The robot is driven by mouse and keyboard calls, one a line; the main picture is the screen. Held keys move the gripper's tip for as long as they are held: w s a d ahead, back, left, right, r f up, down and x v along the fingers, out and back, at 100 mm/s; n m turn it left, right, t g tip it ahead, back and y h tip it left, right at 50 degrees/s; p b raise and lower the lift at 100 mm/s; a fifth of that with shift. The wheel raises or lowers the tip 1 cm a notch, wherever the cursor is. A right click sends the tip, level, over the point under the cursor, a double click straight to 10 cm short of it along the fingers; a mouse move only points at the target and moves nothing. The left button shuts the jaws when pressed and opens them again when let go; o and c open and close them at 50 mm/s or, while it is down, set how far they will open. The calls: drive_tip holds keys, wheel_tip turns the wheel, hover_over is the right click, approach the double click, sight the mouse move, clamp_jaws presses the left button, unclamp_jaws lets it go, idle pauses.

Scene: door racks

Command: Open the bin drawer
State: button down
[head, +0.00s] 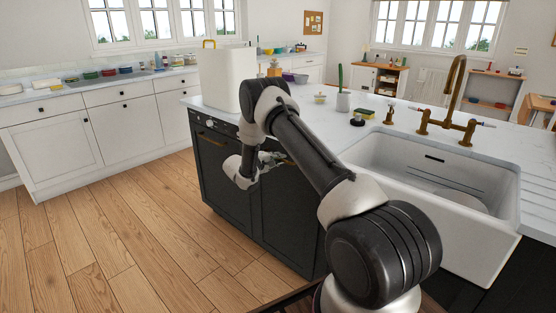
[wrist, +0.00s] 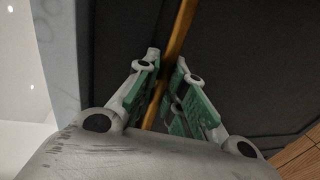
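The bin drawer seems to be the dark front panel (head: 290,215) on the island, left of the sink, and looks closed. Its dark face (wrist: 235,60) fills much of the wrist view. A brass bar handle (wrist: 183,28) runs along it. My gripper (wrist: 167,58) has its two green-padded fingers apart, one on either side of the bar. The bar passes between them with some gap showing; I cannot tell whether either pad touches it. In the head view my gripper (head: 276,158) is at the panel's top, and my arm hides part of the panel and the handle.
A neighbouring dark front (head: 222,180) with a brass handle and knobs stands to the left. The white sink (head: 430,190) with a brass tap (head: 453,95) is to the right. A white box-like container (head: 226,78) stands on the countertop. The wooden floor (head: 150,240) before the island is clear.

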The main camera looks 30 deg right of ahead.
drive_tip(key=shift+a, duration=0.1)
drive_tip(key=f+v, duration=0.3)
drive_tip(key=v, duration=1.3)
drive_tip(key=a+f+v, duration=0.1)
drive_tip(key=f+v, duration=0.3)
drive_tip(key=v, duration=1.3)
drive_tip(key=a+f+v, duration=0.1)
drive_tip(key=f+v, duration=0.2)
drive_tip(key=v, duration=1.4)
drive_tip(key=shift+s+f, duration=0.25)
drive_tip(key=c, duration=1.5)
unclamp_jaws()
drive_tip(key=v, duration=1.2)
drive_tip(key=shift+a+f, duration=0.1)
